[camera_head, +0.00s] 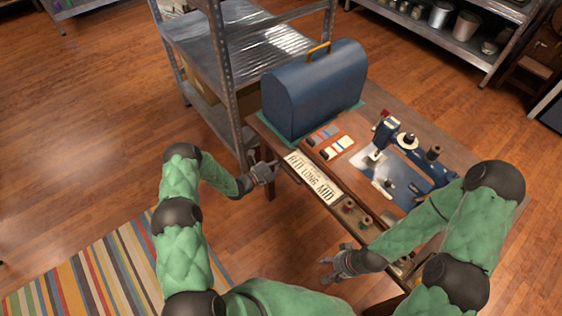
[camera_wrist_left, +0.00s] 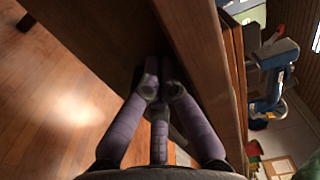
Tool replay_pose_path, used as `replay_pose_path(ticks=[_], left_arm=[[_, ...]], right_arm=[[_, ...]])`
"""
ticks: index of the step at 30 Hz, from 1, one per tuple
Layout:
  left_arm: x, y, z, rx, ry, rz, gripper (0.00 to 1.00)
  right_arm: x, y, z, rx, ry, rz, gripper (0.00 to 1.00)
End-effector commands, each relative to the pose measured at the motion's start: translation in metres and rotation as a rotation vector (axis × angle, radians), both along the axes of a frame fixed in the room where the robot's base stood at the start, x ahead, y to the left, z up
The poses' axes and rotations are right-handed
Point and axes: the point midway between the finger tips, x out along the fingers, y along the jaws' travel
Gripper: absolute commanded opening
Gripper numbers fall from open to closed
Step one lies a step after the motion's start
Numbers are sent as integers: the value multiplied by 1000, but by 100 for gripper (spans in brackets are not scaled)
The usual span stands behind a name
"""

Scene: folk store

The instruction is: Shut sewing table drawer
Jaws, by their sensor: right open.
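The wooden sewing table (camera_head: 398,98) carries a sewing machine (camera_head: 405,160). Along its near side, a long narrow section (camera_head: 358,232) holds a lettered plate (camera_head: 313,176) and several spools; it looks like the drawer standing out, but its gap to the tabletop is hard to see. My left gripper (camera_head: 263,172) is at the left end of this section, beside the wood. In the left wrist view its fingers (camera_wrist_left: 160,88) are drawn together close to a dark wooden face (camera_wrist_left: 110,35); contact is unclear. My right gripper (camera_head: 338,265) is open and empty in front of the near side.
A blue domed case (camera_head: 312,88) stands on the table's left end, with colored cards (camera_head: 327,140) beside it. A metal shelf rack (camera_head: 228,80) stands close behind on the left. A striped rug (camera_head: 110,270) lies on open floor at lower left.

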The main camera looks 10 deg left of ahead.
Motion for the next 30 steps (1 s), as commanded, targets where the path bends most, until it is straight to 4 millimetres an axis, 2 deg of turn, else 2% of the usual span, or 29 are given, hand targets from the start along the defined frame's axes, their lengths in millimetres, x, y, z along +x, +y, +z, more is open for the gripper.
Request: replay_pose_path(ticks=[4, 8, 12, 21, 30], left_arm=[[0, 0, 3, 1, -5, -2, 0], [-10, 6, 3, -1, -3, -2, 0], [-29, 15, 3, -1, -2, -6, 0], [-78, 55, 2, -1, -1, -5, 0], [-103, 74, 1, -2, -2, -8, 0]], right_arm=[[0, 0, 1, 0, 0, 0, 59], [0, 0, 5, 0, 0, 0, 59], [0, 0, 10, 0, 0, 0, 59], [0, 0, 25, 0, 0, 0, 59], [0, 0, 30, 0, 0, 0, 59]])
